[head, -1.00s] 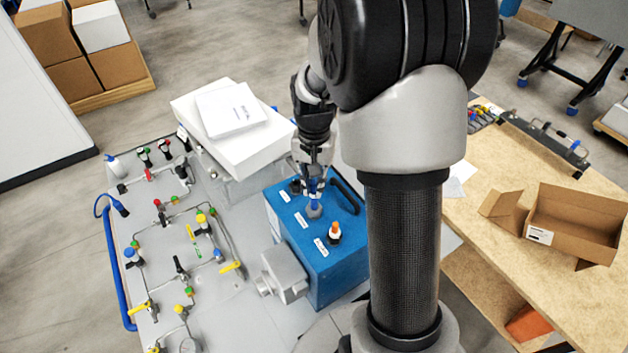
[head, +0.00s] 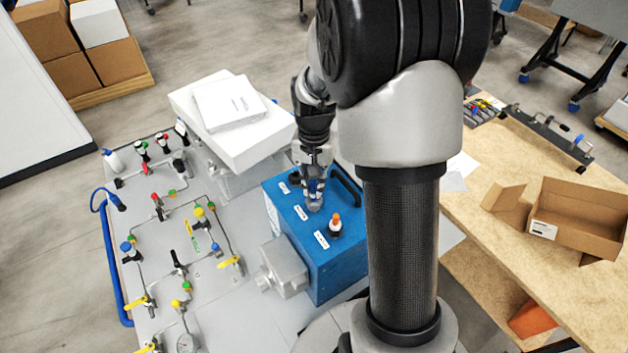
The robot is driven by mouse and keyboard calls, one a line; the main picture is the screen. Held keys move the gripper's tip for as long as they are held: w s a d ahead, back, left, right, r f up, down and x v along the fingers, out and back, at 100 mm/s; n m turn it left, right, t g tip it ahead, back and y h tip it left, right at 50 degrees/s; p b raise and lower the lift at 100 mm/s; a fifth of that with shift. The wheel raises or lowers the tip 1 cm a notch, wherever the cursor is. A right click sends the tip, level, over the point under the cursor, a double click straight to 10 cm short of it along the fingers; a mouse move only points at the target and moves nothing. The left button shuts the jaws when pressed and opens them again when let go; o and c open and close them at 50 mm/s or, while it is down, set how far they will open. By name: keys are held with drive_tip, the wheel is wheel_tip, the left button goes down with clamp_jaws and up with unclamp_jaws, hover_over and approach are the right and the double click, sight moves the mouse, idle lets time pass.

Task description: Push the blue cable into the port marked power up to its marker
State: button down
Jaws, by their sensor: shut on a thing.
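The blue analyser box (head: 325,275) stands on the grey panel, with a row of small white labels on its top, too small to read. My gripper (head: 314,200) points down over the middle of the box top and is shut on the blue cable (head: 317,186), of which only a little blue shows between the fingers. The cable's lower end is at or just above a grey fitting (head: 314,207) on the box top. How deep it sits, and its marker, are hidden by the fingers. An orange-tipped connector (head: 335,224) stands in front of it.
A black handle (head: 345,187) stands on the box right of my gripper. A white box (head: 230,140) lies behind left. Valves and tubing cover the grey panel (head: 225,310). A wooden bench (head: 490,215) with an open carton (head: 580,220) is at right.

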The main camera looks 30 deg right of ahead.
drive_tip(key=shift+f+b, duration=0.4)
drive_tip(key=shift+f, duration=0.25)
drive_tip(key=c, duration=1.5)
unclamp_jaws()
drive_tip(key=shift+r, duration=0.1)
drive_tip(key=shift+r, duration=0.15)
drive_tip(key=shift+r+p, duration=2.7)
drive_tip(key=shift+r, duration=0.7)
drive_tip(key=shift+s+f, duration=0.1)
drive_tip(key=shift+f, duration=0.05)
